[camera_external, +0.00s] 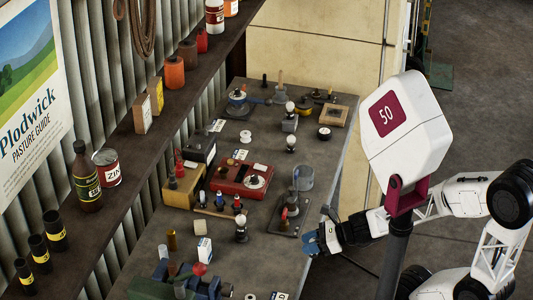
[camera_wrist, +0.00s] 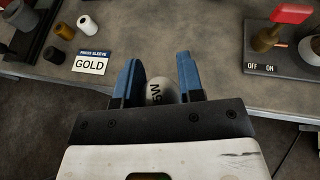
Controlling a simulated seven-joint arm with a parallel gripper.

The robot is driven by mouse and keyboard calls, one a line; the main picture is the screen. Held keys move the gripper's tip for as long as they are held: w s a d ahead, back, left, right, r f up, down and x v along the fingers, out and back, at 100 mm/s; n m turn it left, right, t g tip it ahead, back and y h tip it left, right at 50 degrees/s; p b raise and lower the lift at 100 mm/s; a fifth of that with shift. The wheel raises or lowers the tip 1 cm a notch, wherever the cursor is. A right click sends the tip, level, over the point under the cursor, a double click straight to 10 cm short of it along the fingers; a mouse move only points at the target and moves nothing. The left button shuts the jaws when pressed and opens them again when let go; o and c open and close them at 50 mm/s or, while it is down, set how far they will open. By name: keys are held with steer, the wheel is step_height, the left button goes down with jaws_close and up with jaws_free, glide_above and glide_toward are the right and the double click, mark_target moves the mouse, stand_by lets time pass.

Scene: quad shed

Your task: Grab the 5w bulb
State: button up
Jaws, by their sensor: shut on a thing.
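A pale rounded bulb (camera_wrist: 160,92) marked "5W" sits between the two blue fingers of my gripper (camera_wrist: 157,72) in the wrist view. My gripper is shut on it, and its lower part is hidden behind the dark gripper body. In the external view my gripper (camera_external: 319,242) is at the right edge of the bench (camera_external: 325,160), near the front. I cannot make out the held bulb there. Other pale bulbs stand on the bench, one near the front (camera_external: 241,222) and others farther back (camera_external: 290,106).
A switch board (camera_external: 290,215) marked "OFF ON" (camera_wrist: 262,68) stands near the bench edge. A "GOLD" card (camera_wrist: 91,62) lies on the bench. A red device (camera_external: 240,181) and a glass cylinder (camera_external: 304,177) stand farther back. A white post-mounted box (camera_external: 400,130) rises beside my arm.

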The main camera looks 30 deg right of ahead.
steer(key=shift+s+d+r, duration=0.1)
steer(key=shift+s+d, duration=0.25)
steer(key=shift+s, duration=0.3)
steer(key=shift+s+d+r, duration=0.1)
steer(key=shift+s+d, duration=0.25)
steer(key=shift+s, duration=0.25)
steer(key=shift+s+f, duration=0.1)
steer(key=shift+s, duration=0.05)
